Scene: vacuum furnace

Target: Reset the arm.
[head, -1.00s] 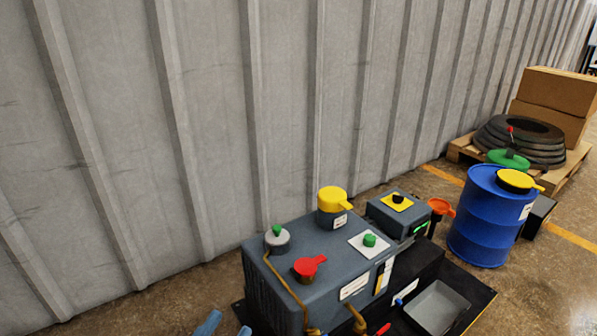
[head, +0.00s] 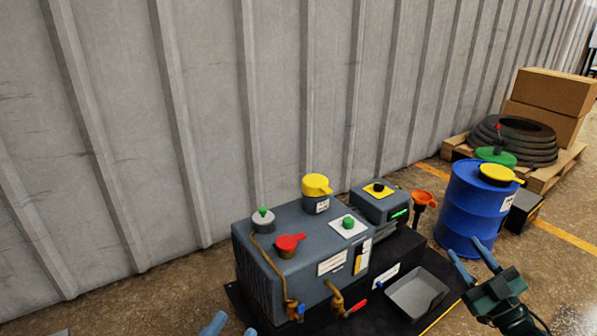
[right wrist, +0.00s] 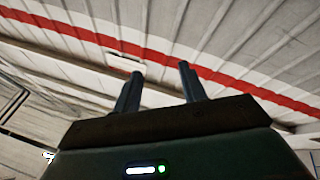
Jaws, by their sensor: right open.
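My right gripper (head: 464,246) is in the lower right of the head view, with two blue fingers spread apart and nothing between them. It appears in front of the blue drum's base; I cannot tell whether it is close to it. In the right wrist view its fingers (right wrist: 157,85) point up, apart and empty, towards a pale ribbed surface with a red stripe.
A blue drum (head: 468,207) and a pallet (head: 545,176) with boxes stand right. A ribbed wall (head: 210,110) closes the back.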

